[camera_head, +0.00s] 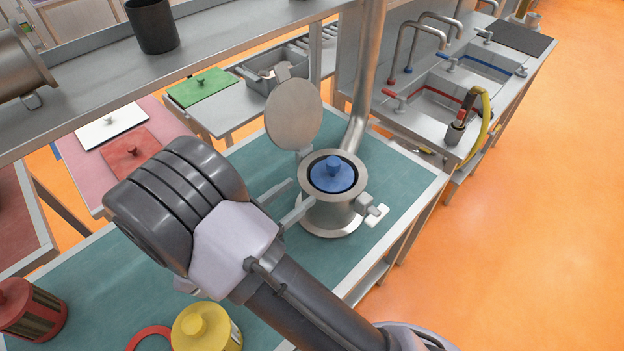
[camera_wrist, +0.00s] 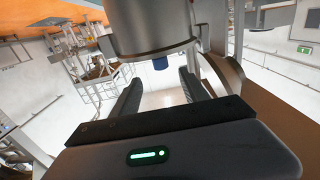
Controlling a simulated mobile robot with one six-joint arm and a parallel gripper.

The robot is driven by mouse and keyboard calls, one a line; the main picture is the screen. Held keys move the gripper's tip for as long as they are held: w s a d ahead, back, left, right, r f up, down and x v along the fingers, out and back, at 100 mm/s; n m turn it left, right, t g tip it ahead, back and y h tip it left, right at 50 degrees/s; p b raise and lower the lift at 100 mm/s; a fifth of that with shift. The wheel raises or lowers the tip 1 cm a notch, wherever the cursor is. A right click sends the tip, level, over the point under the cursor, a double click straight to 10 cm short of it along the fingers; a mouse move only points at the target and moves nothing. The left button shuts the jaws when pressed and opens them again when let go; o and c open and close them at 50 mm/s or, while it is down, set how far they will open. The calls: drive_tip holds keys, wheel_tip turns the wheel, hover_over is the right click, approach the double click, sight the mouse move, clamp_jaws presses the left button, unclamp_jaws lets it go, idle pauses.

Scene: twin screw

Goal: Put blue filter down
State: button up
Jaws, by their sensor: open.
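The blue filter (camera_head: 333,174) sits inside the open top of a metal cylindrical housing (camera_head: 331,214), its round top and knob showing within the rim. Its body is hidden in the housing. The housing's round lid (camera_head: 293,115) stands swung open at the back left. My gripper (camera_head: 298,198) is open and empty, with its fingers at the left side of the housing.
A yellow filter (camera_head: 205,330), a red filter (camera_head: 30,310) and a red ring (camera_head: 150,338) lie on the green-topped table (camera_head: 120,255). A sink (camera_head: 440,105) stands at right.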

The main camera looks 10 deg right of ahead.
drive_tip(key=s+d+r+g+y, duration=0.5)
drive_tip(key=s+d+r+g, duration=0.2)
drive_tip(key=s+d+g, duration=0.5)
drive_tip(key=s+a+r+n+t+y, duration=0.5)
drive_tip(key=s+r+n+t+y, duration=0.1)
drive_tip(key=y, duration=0.5)
wheel_tip(320, 180, up, 2)
drive_tip(key=shift+a+r+t+y, duration=0.1)
drive_tip(key=shift+a+t+y, duration=0.15)
drive_tip(key=shift+t, duration=0.35)
